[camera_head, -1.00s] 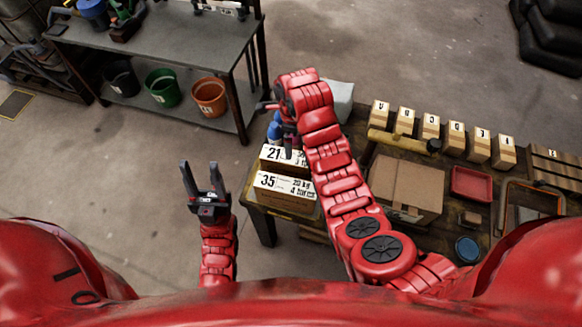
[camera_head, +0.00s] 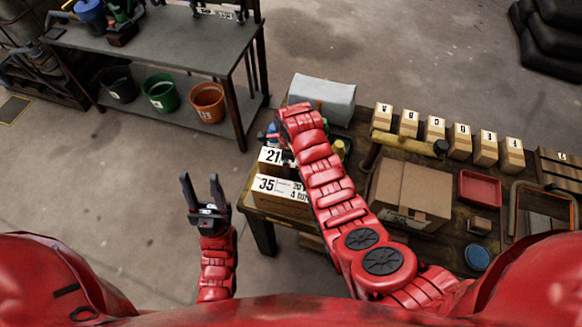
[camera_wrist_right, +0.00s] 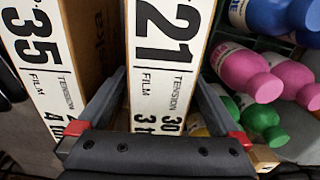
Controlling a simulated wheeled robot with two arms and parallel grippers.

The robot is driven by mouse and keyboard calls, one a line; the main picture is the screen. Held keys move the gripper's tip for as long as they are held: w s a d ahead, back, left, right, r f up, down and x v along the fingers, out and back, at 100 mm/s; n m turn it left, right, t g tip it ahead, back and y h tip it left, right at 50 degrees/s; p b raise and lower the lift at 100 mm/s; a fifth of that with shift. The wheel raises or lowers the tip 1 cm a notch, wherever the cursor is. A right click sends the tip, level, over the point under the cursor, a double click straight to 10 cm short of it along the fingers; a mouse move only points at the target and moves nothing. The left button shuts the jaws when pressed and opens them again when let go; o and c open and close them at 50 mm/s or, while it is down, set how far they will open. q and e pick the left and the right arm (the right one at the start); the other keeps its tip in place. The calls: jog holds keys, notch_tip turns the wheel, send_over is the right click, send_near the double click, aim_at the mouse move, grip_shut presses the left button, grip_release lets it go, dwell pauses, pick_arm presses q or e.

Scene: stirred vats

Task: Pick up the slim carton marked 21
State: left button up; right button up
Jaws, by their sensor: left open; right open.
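The slim carton marked 21 (camera_head: 270,158) stands on the table's left end, partly hidden by my right arm. In the right wrist view its white labelled face (camera_wrist_right: 163,40) lies between the fingers of my open right gripper (camera_wrist_right: 163,88). One finger is at the gap between it and the carton marked 35, the other on its bottle side; I cannot tell whether either touches. The carton marked 35 (camera_head: 265,187) stands beside it and also shows in the wrist view (camera_wrist_right: 35,60). My left gripper (camera_head: 202,182) is open and empty, left of the table.
Pink (camera_wrist_right: 245,72), blue and green bottles crowd the right side of carton 21. A large cardboard box (camera_head: 410,188), a red tray (camera_head: 480,188) and a row of small lettered boxes (camera_head: 435,128) are further right. A grey-white object (camera_head: 325,98) stands behind my right arm.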

jog(key=shift+f, duration=0.95)
grip_shut()
